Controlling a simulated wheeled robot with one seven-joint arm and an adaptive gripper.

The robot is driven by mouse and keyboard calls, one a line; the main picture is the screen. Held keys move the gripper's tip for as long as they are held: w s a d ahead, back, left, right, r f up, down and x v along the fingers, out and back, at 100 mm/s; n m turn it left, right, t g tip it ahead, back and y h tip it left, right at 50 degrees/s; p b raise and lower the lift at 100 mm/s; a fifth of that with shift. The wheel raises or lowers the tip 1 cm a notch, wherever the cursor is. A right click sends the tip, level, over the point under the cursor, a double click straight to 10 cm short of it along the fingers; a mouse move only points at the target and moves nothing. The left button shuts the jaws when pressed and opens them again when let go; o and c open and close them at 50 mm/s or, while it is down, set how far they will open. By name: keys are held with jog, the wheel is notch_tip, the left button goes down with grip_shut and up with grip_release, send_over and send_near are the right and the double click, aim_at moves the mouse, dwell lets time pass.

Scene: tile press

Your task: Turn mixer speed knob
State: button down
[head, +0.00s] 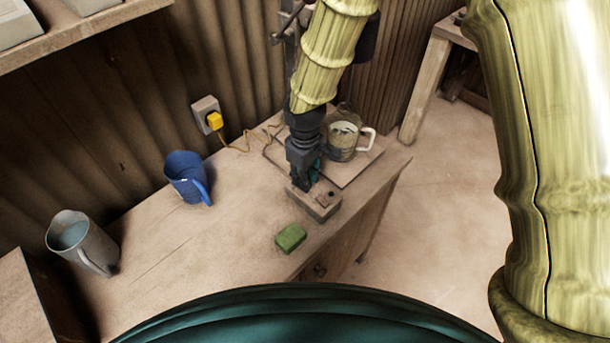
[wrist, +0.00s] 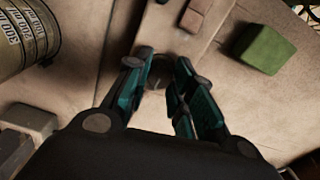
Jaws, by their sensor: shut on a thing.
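The mixer's control base (head: 322,205) is a pale block near the table's right front edge, with a small reddish-brown button on top. It also shows in the wrist view (wrist: 215,22), with the button (wrist: 195,14) beyond my fingertips. My gripper (head: 305,182) points down at the base's rear left part. In the wrist view its teal fingers (wrist: 163,68) stand on either side of a small dark round knob (wrist: 160,72) and are closed on it. The knob is partly covered by the fingers, so any mark on it cannot be read. In the head view the gripper hides the knob.
A mixing jug (head: 343,137) with a handle stands behind my gripper on a flat board (head: 364,165). A green block (head: 290,237) lies just in front of the base. A blue jug (head: 186,176) and a grey jug (head: 75,240) stand left. The table's middle is clear.

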jog(key=c, duration=1.2)
grip_release()
jog(key=shift+r, duration=0.1)
notch_tip(320, 180, up, 12)
jog(key=shift+f, duration=0.1)
